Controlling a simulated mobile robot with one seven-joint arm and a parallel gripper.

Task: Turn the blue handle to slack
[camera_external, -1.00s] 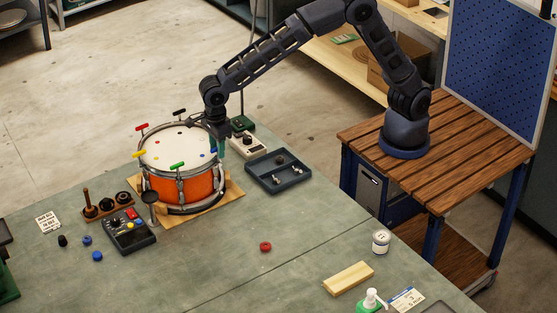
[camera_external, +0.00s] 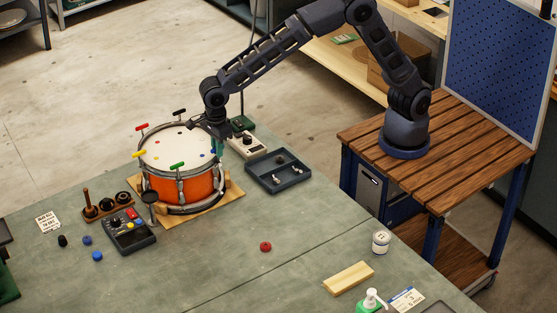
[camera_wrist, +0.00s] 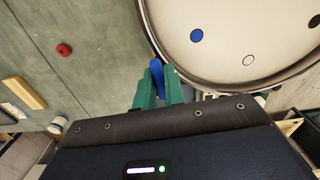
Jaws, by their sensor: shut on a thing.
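The orange drum (camera_external: 188,184) with a white head stands on a wooden board on the bench. Coloured T-handles stand around its rim. The blue handle (camera_wrist: 157,76) is at the drum's right side, between the green fingers of my gripper (camera_wrist: 158,92) in the wrist view. The gripper (camera_external: 217,148) is shut on it; in the external view the fingers and wrist hide most of the handle. A blue dot (camera_wrist: 197,36) marks the drum head beside the handle.
Red (camera_external: 142,126), black (camera_external: 180,112), yellow (camera_external: 138,154) and green (camera_external: 177,166) handles stand around the rim. A dark tray (camera_external: 279,171) and a beige meter (camera_external: 247,145) are right of the drum. A black control box (camera_external: 129,231) sits at front left.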

